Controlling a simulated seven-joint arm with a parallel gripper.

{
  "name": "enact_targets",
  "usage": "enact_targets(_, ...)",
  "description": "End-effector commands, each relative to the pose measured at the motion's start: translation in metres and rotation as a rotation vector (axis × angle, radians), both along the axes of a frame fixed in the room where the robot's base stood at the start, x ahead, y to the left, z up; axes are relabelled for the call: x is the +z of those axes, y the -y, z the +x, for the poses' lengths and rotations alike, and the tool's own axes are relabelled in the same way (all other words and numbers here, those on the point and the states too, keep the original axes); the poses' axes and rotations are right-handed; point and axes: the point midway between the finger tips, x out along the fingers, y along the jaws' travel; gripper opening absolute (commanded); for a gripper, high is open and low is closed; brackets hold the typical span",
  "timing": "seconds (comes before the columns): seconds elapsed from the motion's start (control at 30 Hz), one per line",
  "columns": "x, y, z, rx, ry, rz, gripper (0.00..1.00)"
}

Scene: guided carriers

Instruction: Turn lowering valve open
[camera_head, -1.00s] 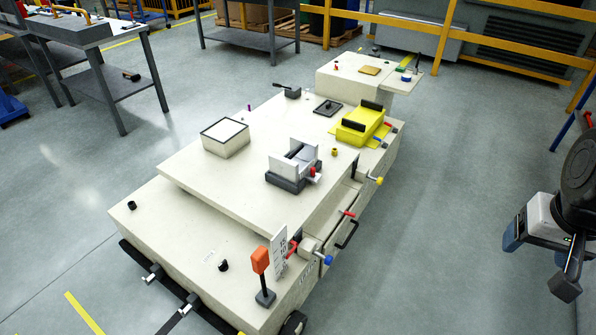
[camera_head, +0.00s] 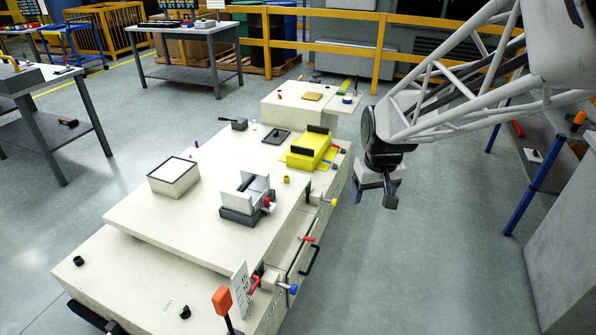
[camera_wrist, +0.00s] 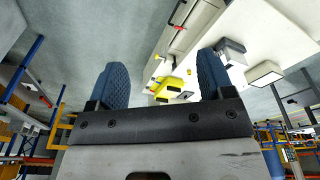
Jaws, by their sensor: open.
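A long cream carrier (camera_head: 150,228) fills the middle of the head view. Along its right side sit small coloured handles: a red lever (camera_head: 256,283) and a blue knob (camera_head: 292,289) at the near end, another red handle (camera_head: 308,239) midway, and a yellow knob (camera_head: 334,202) farther back. I cannot tell which is the lowering valve. My gripper (camera_head: 374,192) hangs in the air right of the carrier's far half, apart from all handles. In the wrist view, my gripper (camera_wrist: 163,72) shows two blue pads spread apart with nothing between them.
The carrier's top bears a white open box (camera_head: 174,178), a grey clamp-like block (camera_head: 246,200) and a yellow block (camera_head: 309,150). An orange-headed post (camera_head: 222,300) stands at the near end. Yellow railings (camera_head: 400,20) run behind. Floor right of the carrier is clear.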

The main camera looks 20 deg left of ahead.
Motion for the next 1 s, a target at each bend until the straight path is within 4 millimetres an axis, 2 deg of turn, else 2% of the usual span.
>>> enact_targets(0.03, -0.007, -0.014, 0.006, 0.022, -0.004, -0.003, 0.74)
enact_targets(0.3, -0.046, -0.086, 0.028, 0.134, -0.017, -0.013, 0.74)
enact_targets(0.53, -0.085, -0.149, 0.038, 0.228, -0.028, -0.022, 0.74)
enact_targets(0.77, -0.129, -0.214, 0.040, 0.323, -0.038, -0.033, 0.74)
enact_targets(1.0, -0.180, -0.282, 0.032, 0.422, -0.049, -0.044, 0.74)
